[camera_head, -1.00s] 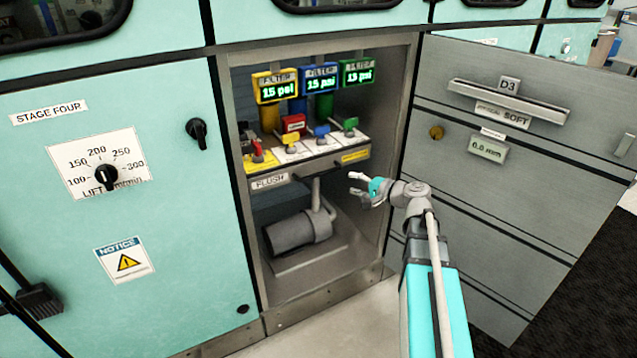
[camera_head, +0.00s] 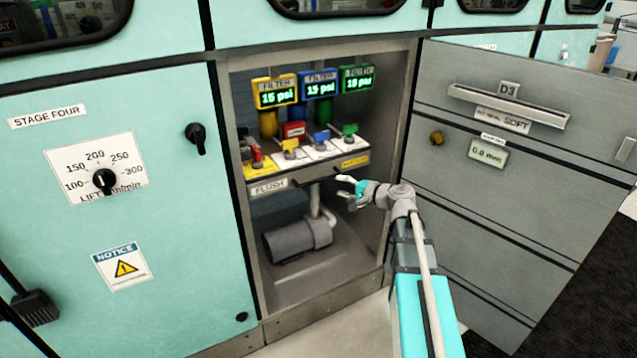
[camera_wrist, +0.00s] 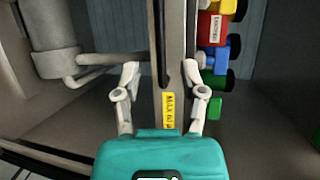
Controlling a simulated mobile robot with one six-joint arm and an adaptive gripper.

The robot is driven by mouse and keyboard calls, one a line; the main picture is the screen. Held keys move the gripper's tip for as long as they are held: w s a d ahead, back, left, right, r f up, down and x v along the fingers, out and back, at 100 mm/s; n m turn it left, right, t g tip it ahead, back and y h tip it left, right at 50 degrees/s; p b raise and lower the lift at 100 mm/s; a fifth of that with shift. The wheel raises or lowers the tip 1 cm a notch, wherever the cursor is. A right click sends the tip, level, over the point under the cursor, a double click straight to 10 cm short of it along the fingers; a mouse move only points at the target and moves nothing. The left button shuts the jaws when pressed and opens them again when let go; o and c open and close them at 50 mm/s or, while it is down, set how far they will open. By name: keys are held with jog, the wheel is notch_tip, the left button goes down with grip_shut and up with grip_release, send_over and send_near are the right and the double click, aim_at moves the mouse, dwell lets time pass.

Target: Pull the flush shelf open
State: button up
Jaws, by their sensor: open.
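The flush shelf (camera_head: 300,180) is a grey ledge inside an open cabinet bay, with a white FLUSH label at its left front and a yellow label at its right. A dark handle (camera_head: 318,174) runs along the middle of its front. My gripper (camera_head: 344,187) is open at the right part of the shelf front, near the handle's right end. In the wrist view, my gripper's fingers (camera_wrist: 160,72) lie on either side of the shelf front (camera_wrist: 180,50), with the handle (camera_wrist: 162,40) just beyond the fingertips. I cannot tell whether they touch the shelf.
A grey pump (camera_head: 298,238) with a pipe sits below. Grey drawers (camera_head: 500,200) stand to the right, close to my arm. A teal panel with a dial (camera_head: 104,181) is at left.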

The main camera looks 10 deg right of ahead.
aim_at(320, 181)
jog(key=b+x, duration=0.1)
jog(key=x, duration=0.8)
jog(key=shift+w+a+b, duration=0.1)
jog(key=shift+a+b, duration=0.05)
jog(key=shift+b, duration=0.15)
grip_shut()
